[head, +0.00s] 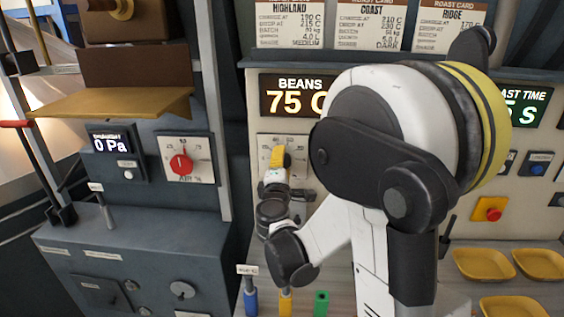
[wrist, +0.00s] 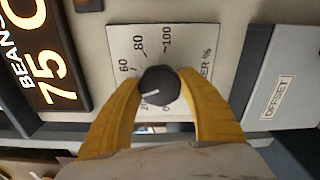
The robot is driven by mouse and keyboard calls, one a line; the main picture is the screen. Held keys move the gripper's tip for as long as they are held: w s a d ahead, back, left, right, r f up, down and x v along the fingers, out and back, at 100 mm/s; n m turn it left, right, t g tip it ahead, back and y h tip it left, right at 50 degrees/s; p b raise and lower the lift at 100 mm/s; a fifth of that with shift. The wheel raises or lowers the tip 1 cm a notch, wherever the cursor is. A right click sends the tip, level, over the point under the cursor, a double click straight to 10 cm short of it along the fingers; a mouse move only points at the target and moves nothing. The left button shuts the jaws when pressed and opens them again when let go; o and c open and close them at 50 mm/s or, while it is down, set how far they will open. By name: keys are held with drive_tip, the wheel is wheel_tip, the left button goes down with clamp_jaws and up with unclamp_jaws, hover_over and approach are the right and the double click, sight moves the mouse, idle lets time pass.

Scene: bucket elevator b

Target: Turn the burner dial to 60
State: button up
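The burner dial (wrist: 160,86) is a dark round knob with a white pointer line, on a pale scale plate (wrist: 175,45) lettered in part "ER %". The plate shows 20, 60, 80 and 100. The pointer points left and slightly down in the wrist view, between 20 and 60; the mark there is hidden behind a finger. My gripper (wrist: 160,80) has its yellow fingers on both sides of the knob, and both tips appear to touch it. In the head view, my gripper (head: 278,158) is at the dial's plate (head: 298,143) and hides the knob.
A BEANS display (head: 292,97) reading 75 C is above the dial. A red dial (head: 181,164) is on the left machine. A red button on a yellow plate (head: 489,209) and yellow trays (head: 482,264) are at right. Coloured-handled tools (head: 285,301) stand below my arm.

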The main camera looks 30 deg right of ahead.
drive_tip(key=shift+m, duration=0.3)
drive_tip(key=shift+c, duration=0.3)
drive_tip(key=m+b, duration=0.1)
drive_tip(key=m, duration=0.2)
drive_tip(key=shift+m, duration=0.3)
drive_tip(key=shift+m+b, duration=0.4)
drive_tip(key=shift+m, duration=1.4)
drive_tip(key=o, duration=1.2)
